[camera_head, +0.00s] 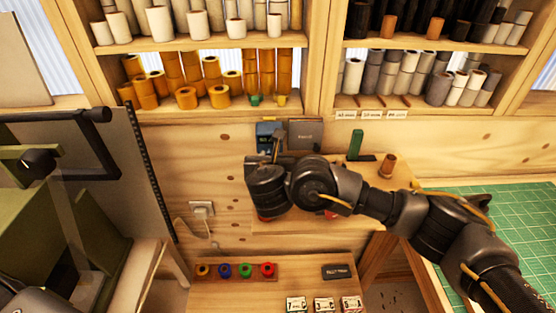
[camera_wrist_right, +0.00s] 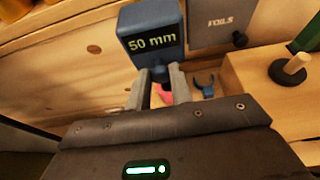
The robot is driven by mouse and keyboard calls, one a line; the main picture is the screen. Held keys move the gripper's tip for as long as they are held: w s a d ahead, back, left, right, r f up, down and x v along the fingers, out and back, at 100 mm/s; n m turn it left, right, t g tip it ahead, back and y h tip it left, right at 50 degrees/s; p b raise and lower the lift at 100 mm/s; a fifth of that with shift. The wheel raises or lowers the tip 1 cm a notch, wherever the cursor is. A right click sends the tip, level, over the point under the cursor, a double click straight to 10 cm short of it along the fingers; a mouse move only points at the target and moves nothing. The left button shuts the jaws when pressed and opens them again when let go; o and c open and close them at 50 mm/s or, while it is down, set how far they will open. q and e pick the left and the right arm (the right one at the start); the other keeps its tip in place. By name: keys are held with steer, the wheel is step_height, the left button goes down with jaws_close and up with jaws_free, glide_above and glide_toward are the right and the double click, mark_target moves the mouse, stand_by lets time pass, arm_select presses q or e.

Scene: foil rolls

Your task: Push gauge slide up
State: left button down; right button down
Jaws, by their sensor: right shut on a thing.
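The gauge (camera_head: 265,131) is a blue box on the wooden back wall. In the right wrist view its display (camera_wrist_right: 152,43) reads "50 mm". My right gripper (camera_head: 277,143) is at the gauge, just in front of its lower part. In the right wrist view its two fingers (camera_wrist_right: 161,73) reach up to the gauge's lower edge and are shut on a narrow part there, which I take for the gauge slide. That part is mostly hidden by the fingers. My left gripper is not in view.
A grey "FOILS" panel (camera_head: 305,134) is right of the gauge. A green block (camera_head: 355,145) and a brown spool (camera_head: 388,165) stand further right. Shelves of rolls (camera_head: 205,85) are above. Coloured rings (camera_head: 245,270) and number cards (camera_head: 324,304) are below. A green mat (camera_head: 510,215) lies at right.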

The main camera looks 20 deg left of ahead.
steer(key=shift+r, duration=0.3)
steer(key=c, duration=1.3)
jaws_free()
steer(key=shift+o, duration=0.3)
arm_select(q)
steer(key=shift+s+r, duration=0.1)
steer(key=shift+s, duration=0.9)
arm_select(e)
steer(key=v, duration=1)
steer(key=shift+s, duration=0.4)
steer(key=shift+d, duration=0.1)
